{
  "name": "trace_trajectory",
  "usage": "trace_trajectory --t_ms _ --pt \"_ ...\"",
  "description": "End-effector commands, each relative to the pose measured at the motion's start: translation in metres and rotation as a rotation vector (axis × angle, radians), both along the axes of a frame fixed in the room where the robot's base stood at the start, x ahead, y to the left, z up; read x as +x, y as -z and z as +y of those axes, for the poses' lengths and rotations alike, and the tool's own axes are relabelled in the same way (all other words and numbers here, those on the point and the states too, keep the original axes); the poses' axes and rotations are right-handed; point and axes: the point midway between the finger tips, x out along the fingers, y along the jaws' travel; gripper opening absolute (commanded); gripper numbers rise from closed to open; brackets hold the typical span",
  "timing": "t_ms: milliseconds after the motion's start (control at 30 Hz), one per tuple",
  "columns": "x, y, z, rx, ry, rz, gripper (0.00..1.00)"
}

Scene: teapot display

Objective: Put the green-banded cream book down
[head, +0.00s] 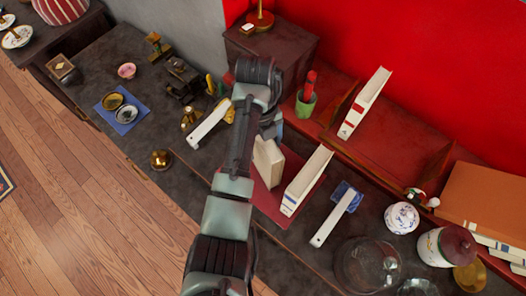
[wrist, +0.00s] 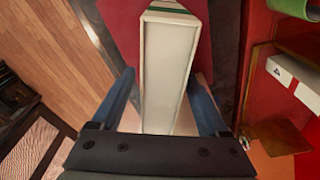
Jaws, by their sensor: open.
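The green-banded cream book (wrist: 165,65) stands between the two fingers of my gripper (wrist: 162,78) in the wrist view, with its green band at the far end. The fingers are open, one on each side, and a gap shows beside the book. In the head view the cream book (head: 268,162) stands on a dark red mat (head: 265,205), partly hidden by my arm. The band cannot be made out there, and my fingers are mostly hidden.
A white book with a blue label (head: 306,180) stands just right of the cream book. Another with a red label (head: 363,103) stands on the red shelf (head: 400,150).

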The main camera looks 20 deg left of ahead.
Motion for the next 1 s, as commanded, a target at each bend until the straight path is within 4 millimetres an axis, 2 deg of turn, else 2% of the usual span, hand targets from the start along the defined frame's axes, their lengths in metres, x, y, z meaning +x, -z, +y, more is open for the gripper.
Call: trace_trajectory --t_ms 200,633,1000 --pt "0.0000 0.0011 0.0000 0.001 0.000 -0.001 0.78" --pt "0.0002 0.0006 0.0002 0.001 0.000 -0.001 0.00" --pt "0.0003 0.0004 0.0004 0.001 0.000 -0.001 0.00"
